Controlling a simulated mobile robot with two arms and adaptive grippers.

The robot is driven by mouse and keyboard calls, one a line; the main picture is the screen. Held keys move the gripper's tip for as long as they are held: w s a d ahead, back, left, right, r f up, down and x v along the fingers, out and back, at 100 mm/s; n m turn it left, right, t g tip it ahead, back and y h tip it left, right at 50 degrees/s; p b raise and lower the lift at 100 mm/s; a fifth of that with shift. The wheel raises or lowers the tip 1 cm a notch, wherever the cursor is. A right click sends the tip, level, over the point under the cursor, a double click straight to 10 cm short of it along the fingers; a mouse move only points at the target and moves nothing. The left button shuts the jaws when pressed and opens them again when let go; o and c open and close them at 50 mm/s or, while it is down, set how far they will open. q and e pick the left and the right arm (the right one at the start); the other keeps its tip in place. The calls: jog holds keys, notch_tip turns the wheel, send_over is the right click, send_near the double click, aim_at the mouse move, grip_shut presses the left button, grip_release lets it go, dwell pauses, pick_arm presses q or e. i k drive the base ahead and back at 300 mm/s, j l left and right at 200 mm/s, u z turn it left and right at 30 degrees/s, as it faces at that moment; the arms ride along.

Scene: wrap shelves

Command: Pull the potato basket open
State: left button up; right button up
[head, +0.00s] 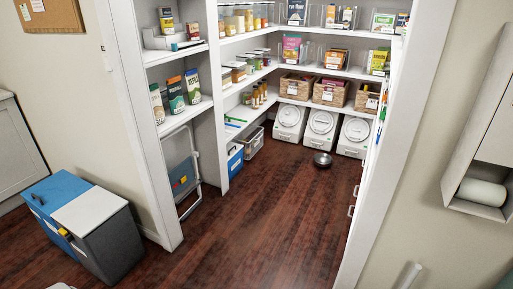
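No potatoes can be made out, and I cannot tell which container is the potato basket. Three wicker baskets with pale labels stand on the low back shelf: a left one (296,87), a middle one (330,93) and a right one (367,98). A grey basket (254,142) and a blue bin (235,161) stand on the floor at the pantry's left side. Their contents are too small to tell. Neither of my grippers is in view.
Three white lidded bins (322,127) stand under the back shelf. A dark round object (322,159) lies on the floor before them. A blue, white and grey box (85,225) stands outside at left. The wooden floor (265,220) into the pantry is otherwise clear.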

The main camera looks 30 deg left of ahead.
aim_at(248, 159)
jog(key=i+j+u, duration=0.1)
jog(key=j, duration=0.2)
jog(key=i+j+u, duration=0.1)
jog(key=j, duration=0.2)
jog(key=i+j+u, duration=0.25)
jog(key=i+j, duration=0.25)
jog(key=i+j+u, duration=0.15)
jog(key=i+j, duration=0.2)
jog(key=i, duration=0.15)
jog(key=i+j+u, duration=0.2)
jog(key=i, duration=0.3)
jog(key=i+z, duration=0.25)
jog(key=i, duration=0.7)
jog(key=i+j+z, duration=0.1)
jog(key=i+z, duration=0.2)
jog(key=i, duration=0.7)
